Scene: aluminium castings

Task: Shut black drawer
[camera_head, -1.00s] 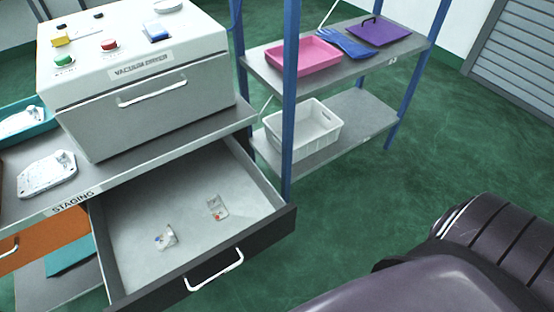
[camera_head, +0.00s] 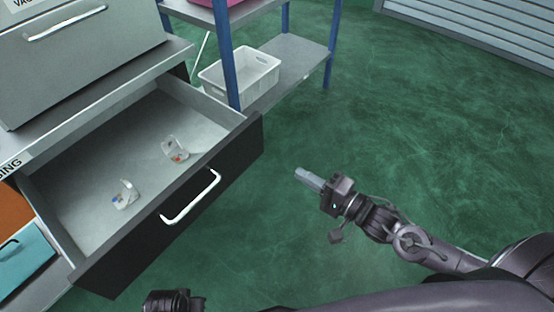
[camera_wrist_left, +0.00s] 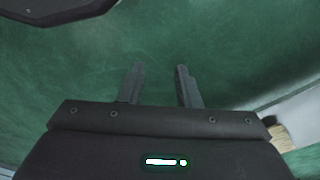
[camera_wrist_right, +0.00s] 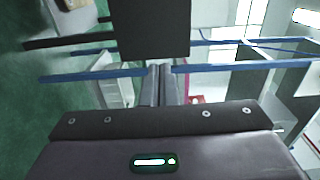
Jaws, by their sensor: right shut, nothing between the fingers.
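The black drawer (camera_head: 225,165) is pulled open below the staging counter. Its dark front carries a white handle (camera_head: 190,197), and two small clear bags (camera_head: 175,149) (camera_head: 125,195) with coloured bits lie inside. My right gripper (camera_head: 299,174) is shut and empty, to the right of the drawer front and apart from it, fingers pointing left. In the right wrist view its fingers (camera_wrist_right: 160,68) are together; a dark panel above them looks like the drawer front. My left gripper (camera_wrist_left: 159,68) is open and empty over green floor in the left wrist view.
A blue-post shelf (camera_head: 228,60) with a white basket (camera_head: 240,72) stands behind the drawer. A grey cabinet (camera_head: 90,50) sits on the counter. Orange (camera_head: 14,210) and teal (camera_head: 25,260) fronts are at left. Green floor is open on the right.

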